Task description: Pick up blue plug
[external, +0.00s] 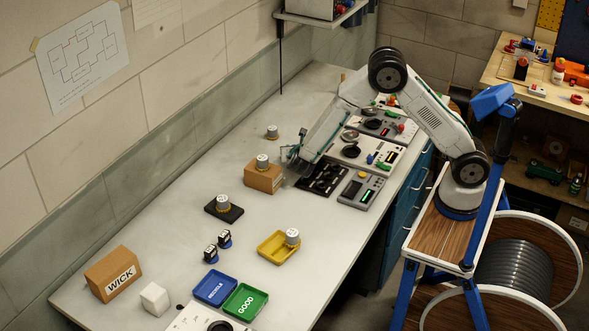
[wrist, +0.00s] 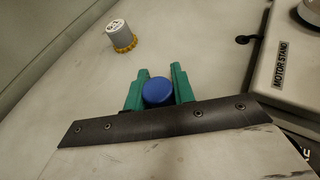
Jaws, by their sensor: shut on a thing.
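The blue plug (wrist: 158,91) is round and sits between the two green fingers of my gripper (wrist: 159,88) in the wrist view. The fingers are shut on its sides, and its blue top faces the camera. In the external view my gripper (external: 290,155) is low over the bench, just behind the cardboard box and left of the black panel. The plug cannot be made out in the external view. Whether it touches the bench is unclear.
A grey cylinder with a yellow base (wrist: 121,36) stands ahead in the wrist view. A motor stand (wrist: 285,55) lies to the right. In the external view a cardboard box (external: 264,178) with a cylinder on top stands close by.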

